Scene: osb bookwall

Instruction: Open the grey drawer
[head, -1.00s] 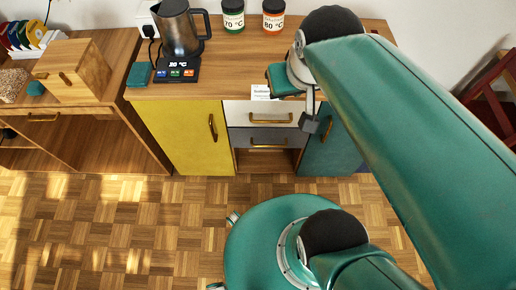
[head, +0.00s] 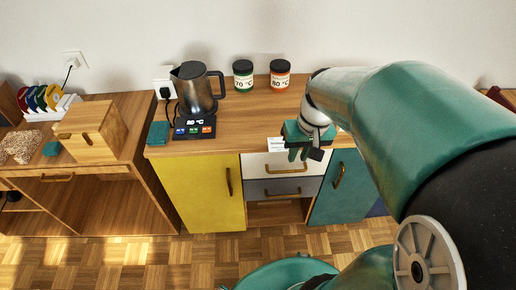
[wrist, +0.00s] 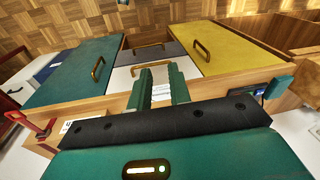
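The grey drawer (head: 258,190) sits under a white drawer (head: 258,167) in the middle of the cabinet, with a brass handle (head: 283,193). It looks shut. In the wrist view the grey drawer (wrist: 175,48) is beyond the white one, and its handle (wrist: 148,45) shows clear of my fingers. My green gripper (head: 298,154) is at the counter's front edge, pointing down by the white drawer. In the wrist view my gripper (wrist: 160,72) is open, with a gap between its fingers and nothing held. Its fingertips appear close to the white drawer's handle (wrist: 150,66); contact is unclear.
A yellow door (head: 203,192) is left of the drawers, a teal door (head: 338,187) right. The counter (head: 240,130) holds a kettle (head: 198,90) and two jars (head: 243,75). An open niche (head: 275,213) lies below the grey drawer.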

